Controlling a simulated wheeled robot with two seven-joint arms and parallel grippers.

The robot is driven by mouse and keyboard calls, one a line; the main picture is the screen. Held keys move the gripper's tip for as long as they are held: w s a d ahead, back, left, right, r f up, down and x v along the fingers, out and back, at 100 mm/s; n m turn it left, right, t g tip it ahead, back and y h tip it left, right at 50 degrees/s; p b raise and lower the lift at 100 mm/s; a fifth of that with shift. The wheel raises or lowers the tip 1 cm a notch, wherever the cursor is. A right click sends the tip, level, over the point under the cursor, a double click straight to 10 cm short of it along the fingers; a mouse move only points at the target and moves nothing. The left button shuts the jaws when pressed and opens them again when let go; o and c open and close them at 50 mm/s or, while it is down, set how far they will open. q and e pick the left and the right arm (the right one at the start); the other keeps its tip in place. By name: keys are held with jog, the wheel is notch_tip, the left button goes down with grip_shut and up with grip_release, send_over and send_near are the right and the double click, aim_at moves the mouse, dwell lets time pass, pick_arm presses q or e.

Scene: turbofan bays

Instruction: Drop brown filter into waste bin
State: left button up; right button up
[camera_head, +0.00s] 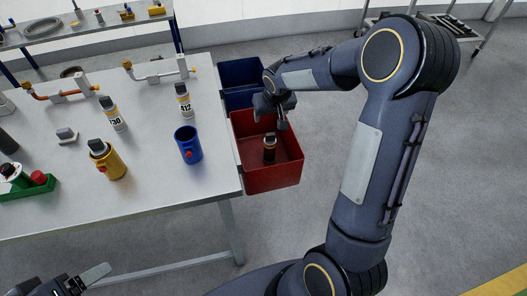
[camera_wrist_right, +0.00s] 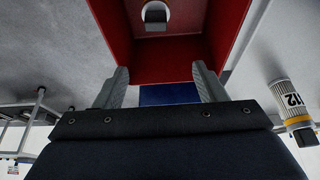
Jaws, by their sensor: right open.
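A filter (camera_head: 269,148) with a dark cap stands inside the red bin (camera_head: 276,179) at the table's right edge; its body colour is hard to tell. In the right wrist view the filter (camera_wrist_right: 155,14) shows from above, with a dark cap and pale rim, within the red walls (camera_wrist_right: 165,73). My right gripper (camera_head: 281,118) is above the bin, open and empty, apart from the filter. Its two fingers (camera_wrist_right: 161,86) stand wide apart in the wrist view. My left gripper (camera_head: 62,278) is at the bottom left, partly cut off, its fingers apart with nothing seen between them.
A blue bin (camera_head: 241,73) sits behind the red one. The table (camera_head: 160,100) holds white filters 412 (camera_head: 184,103) and 130 (camera_head: 113,115), a blue cup (camera_head: 188,145), a yellow housing (camera_head: 107,161) with a dark-capped part, and a green tray (camera_head: 28,191). Floor right of the bins is clear.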

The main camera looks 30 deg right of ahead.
jog(key=v, duration=0.6)
jog(key=shift+s+r, duration=0.2)
jog(key=shift+r, duration=0.05)
jog(key=shift+a, duration=0.1)
jog(key=s+a+y, duration=0.1)
jog(key=s+a, duration=0.2)
jog(key=s, duration=0.5)
jog(key=s+a+r+t+y, duration=0.1)
jog(key=s+a, duration=0.3)
jog(key=s, duration=0.5)
jog(key=s+a+r+n+y, duration=0.1)
jog(key=s+a, duration=0.3)
jog(key=s, duration=0.5)
jog(key=shift+r+y, duration=0.25)
jog(key=shift+y, duration=0.65)
jog(key=shift+d, duration=0.1)
